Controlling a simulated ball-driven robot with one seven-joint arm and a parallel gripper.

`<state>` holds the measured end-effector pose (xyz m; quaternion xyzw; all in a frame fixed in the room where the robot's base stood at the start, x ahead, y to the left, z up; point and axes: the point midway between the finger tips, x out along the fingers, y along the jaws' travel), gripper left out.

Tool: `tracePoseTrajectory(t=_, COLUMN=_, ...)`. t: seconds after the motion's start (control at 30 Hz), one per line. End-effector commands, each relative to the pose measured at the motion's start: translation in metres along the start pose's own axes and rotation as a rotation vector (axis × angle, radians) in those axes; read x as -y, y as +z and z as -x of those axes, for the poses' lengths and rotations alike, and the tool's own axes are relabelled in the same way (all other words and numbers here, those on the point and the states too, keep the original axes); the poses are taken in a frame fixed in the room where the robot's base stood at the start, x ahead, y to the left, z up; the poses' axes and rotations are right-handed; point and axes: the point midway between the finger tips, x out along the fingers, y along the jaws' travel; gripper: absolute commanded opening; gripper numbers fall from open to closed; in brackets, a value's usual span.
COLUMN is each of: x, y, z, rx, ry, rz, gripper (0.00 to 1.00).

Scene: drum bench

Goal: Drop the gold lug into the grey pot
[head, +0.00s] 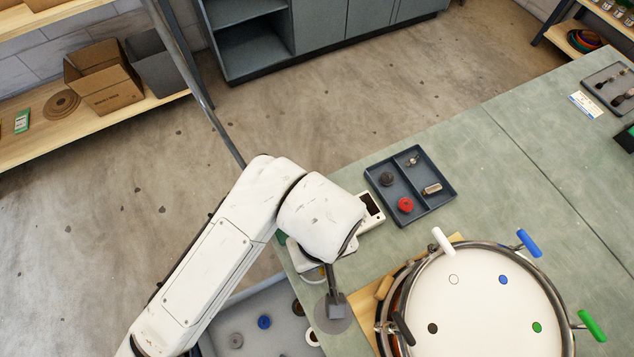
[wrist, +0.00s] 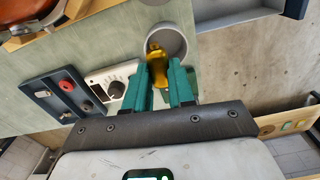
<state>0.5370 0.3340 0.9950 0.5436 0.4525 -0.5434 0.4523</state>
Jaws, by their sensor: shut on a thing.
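My gripper (wrist: 163,72) shows in the wrist view with its two green fingers closed around the gold lug (wrist: 157,62). The lug sticks out past the fingertips. The grey pot (wrist: 183,38) is a round, open container just beyond the fingers. The lug's outer end overlaps the left part of its opening in this view. The height of the lug over the pot is hard to tell. In the head view my white arm hides most of the gripper, and the lug is not visible there.
A white device with a dial (wrist: 116,78) stands left of the pot. A dark divided tray (head: 436,208) holds several small parts. A drum (head: 485,310) with coloured handles lies at the lower right. The green bench (head: 520,190) is clear beyond the tray.

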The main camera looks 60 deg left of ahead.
Motion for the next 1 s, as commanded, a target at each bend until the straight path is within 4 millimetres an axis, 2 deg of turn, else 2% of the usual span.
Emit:
tracePoseTrajectory(t=0.03, x=0.0, y=0.0, z=-0.012, rx=0.0, ry=-0.001, rz=0.0, gripper=0.0)
tracePoseTrajectory(t=0.13, x=0.0, y=0.0, z=-0.02, rx=0.0, ry=-0.001, rz=0.0, gripper=0.0)
tracePoseTrajectory(t=0.47, x=0.0, y=0.0, z=-0.022, rx=0.001, ry=0.0, rz=0.0, gripper=0.0)
tracePoseTrajectory(t=0.5, x=0.0, y=0.0, z=-0.022, rx=0.001, ry=0.0, rz=0.0, gripper=0.24)
tracePoseTrajectory(t=0.8, x=0.0, y=0.0, z=-0.022, rx=0.0, ry=0.0, rz=-0.001, gripper=0.53)
tracePoseTrajectory(t=1.0, x=0.0, y=0.0, z=-0.022, rx=0.001, ry=0.0, rz=-0.001, gripper=0.53)
